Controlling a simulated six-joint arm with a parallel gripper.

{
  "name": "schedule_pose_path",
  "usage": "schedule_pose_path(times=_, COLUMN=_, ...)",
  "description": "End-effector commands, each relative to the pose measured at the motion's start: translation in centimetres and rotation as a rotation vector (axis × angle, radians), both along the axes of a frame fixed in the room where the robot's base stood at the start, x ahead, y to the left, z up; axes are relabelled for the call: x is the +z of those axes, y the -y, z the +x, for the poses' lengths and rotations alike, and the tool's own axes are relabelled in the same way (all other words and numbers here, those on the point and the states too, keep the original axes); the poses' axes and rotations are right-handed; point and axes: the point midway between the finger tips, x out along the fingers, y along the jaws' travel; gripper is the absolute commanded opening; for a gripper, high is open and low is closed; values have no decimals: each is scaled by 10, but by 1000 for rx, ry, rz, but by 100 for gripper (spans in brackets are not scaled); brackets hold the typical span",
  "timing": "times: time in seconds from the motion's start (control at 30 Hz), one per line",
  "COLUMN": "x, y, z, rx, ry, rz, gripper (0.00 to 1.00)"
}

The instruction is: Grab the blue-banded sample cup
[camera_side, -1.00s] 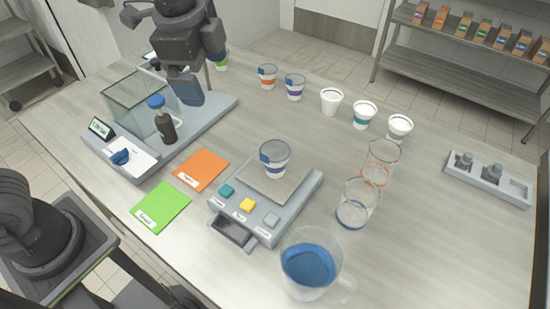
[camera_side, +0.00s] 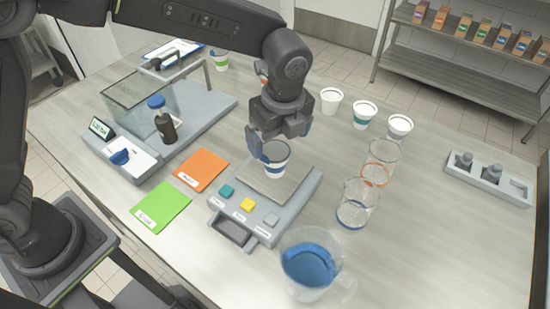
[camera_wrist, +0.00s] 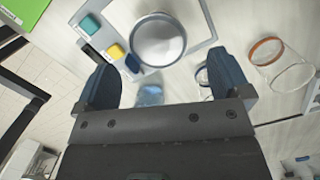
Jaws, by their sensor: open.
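The blue-banded sample cup (camera_side: 274,161) stands upright on the plate of the grey scale (camera_side: 289,203). In the wrist view the cup (camera_wrist: 158,40) shows from above as a round rim with a pale inside, beyond the fingertips. My gripper (camera_side: 279,138) is just above and behind the cup, pointing down. Its dark blue fingers are apart, with nothing held between them. In the wrist view my gripper (camera_wrist: 164,66) has one finger to each side of the cup's line. Whether a finger touches the cup cannot be told.
A pitcher of blue liquid (camera_side: 311,267) stands in front of the scale. Two clear beakers, blue-ringed (camera_side: 357,205) and orange-ringed (camera_side: 380,162), stand to its right. White cups (camera_side: 331,101) stand behind. An orange card (camera_side: 201,170) and green card (camera_side: 160,206) lie left.

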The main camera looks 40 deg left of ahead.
Motion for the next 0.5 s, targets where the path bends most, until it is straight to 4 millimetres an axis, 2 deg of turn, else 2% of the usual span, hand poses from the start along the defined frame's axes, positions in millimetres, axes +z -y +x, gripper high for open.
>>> schedule_pose_path(times=0.17, x=-12, y=-2, z=0, rx=1, ry=-2, rz=1, gripper=96)
schedule_pose_path(times=0.5, x=-55, y=-9, z=1, rx=3, ry=-1, rz=0, gripper=96)
